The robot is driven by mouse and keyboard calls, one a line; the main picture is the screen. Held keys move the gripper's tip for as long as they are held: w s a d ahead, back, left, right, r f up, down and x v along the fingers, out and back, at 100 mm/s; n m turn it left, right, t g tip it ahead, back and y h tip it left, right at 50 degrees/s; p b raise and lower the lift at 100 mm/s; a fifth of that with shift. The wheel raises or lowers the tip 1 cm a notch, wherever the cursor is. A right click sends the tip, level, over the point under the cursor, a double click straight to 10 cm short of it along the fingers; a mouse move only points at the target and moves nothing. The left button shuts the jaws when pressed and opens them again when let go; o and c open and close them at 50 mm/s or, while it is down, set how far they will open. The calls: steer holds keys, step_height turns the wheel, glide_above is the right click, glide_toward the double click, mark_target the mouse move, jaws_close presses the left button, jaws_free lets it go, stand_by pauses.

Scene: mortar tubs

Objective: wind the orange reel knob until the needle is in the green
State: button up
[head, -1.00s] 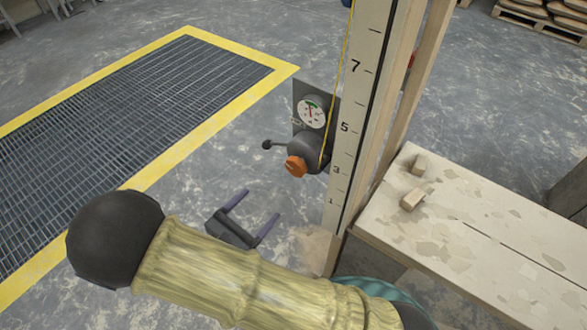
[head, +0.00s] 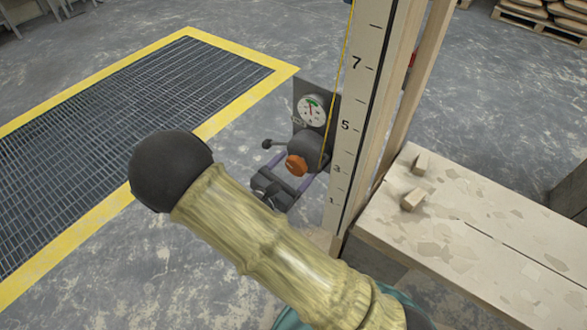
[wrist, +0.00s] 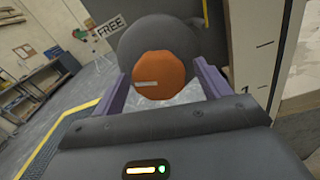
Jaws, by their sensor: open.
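The orange reel knob (head: 297,165) sits on the front of a dark round reel (head: 305,150) beside the tall numbered board. In the wrist view the knob (wrist: 162,70) shows face-on with a pale mark on it. My gripper (wrist: 158,80) is open, with its two purple fingers on either side of the knob and visible gaps between. In the head view my gripper (head: 293,178) is just below and in front of the knob. A round white gauge (head: 312,110) with green on its dial is above the reel; its needle is too small to read surely.
The numbered board (head: 355,110) stands close on the right. A plank bench (head: 460,230) with small blocks is further right. A yellow-edged floor grate (head: 120,100) lies at left.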

steer(key=c, duration=1)
steer(key=m+b, duration=0.1)
steer(key=m, duration=0.1)
steer(key=shift+f+m, duration=0.1)
steer(key=shift+m, duration=0.3)
steer(key=shift+a+m+b, duration=0.1)
steer(key=shift+m+b, duration=0.45)
steer(key=shift+m, duration=0.55)
steer(key=o, duration=1)
